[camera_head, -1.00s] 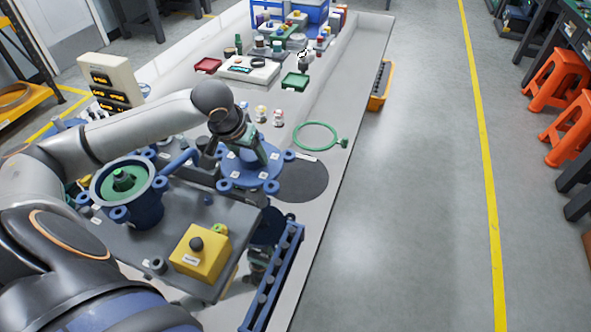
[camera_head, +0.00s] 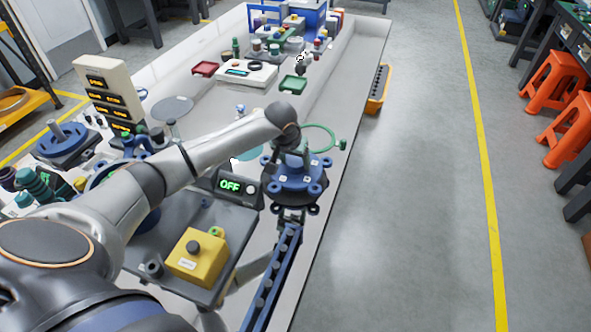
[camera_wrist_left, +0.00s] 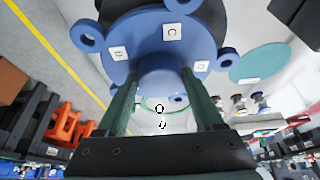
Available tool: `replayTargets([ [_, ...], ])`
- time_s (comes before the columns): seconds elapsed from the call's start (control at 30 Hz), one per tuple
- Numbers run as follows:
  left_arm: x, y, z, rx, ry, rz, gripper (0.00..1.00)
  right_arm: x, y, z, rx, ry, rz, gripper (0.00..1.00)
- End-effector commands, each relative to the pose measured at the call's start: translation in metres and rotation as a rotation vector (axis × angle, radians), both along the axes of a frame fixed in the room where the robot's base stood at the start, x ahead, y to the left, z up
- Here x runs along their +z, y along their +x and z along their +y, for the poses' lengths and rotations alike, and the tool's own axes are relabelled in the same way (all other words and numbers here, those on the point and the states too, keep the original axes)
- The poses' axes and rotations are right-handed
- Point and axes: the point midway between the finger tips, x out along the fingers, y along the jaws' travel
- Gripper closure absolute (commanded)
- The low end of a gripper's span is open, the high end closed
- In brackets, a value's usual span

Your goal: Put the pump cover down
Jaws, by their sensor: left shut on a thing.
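The pump cover (camera_head: 294,182) is a blue round flange with several lugs and a raised middle boss. It is at the right side of the table in the head view. My left gripper (camera_head: 291,153) is above it and shut on its boss. In the left wrist view the two fingers stand on either side of the boss of the cover (camera_wrist_left: 160,42), with letter labels on its flange. The cover looks level and low over the table. I cannot tell whether it touches the surface. My right gripper is not in view.
A green ring (camera_head: 333,141) lies just behind the cover. A blue rack (camera_head: 270,285) stands in front of it. A display reading OFF (camera_head: 230,184) and a yellow button box (camera_head: 195,257) are to the left. My left arm hides much of the pump area.

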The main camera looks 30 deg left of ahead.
Motion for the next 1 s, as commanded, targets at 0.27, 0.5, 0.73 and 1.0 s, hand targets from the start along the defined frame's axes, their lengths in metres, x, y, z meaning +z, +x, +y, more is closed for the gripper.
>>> replayTargets([
  [0.27, -0.031, 0.004, -0.001, 0.0, 0.001, -0.004, 1.0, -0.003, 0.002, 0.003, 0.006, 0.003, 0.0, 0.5],
  [0.5, -0.032, 0.004, -0.001, 0.0, 0.0, -0.006, 1.0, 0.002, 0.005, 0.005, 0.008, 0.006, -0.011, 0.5],
  [0.73, -0.037, 0.003, -0.001, -0.001, 0.001, 0.0, 0.21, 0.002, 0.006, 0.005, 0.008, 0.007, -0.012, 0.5],
  [1.0, -0.037, 0.003, -0.001, 0.0, 0.001, 0.0, 0.01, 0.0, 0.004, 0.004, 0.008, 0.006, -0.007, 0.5],
])
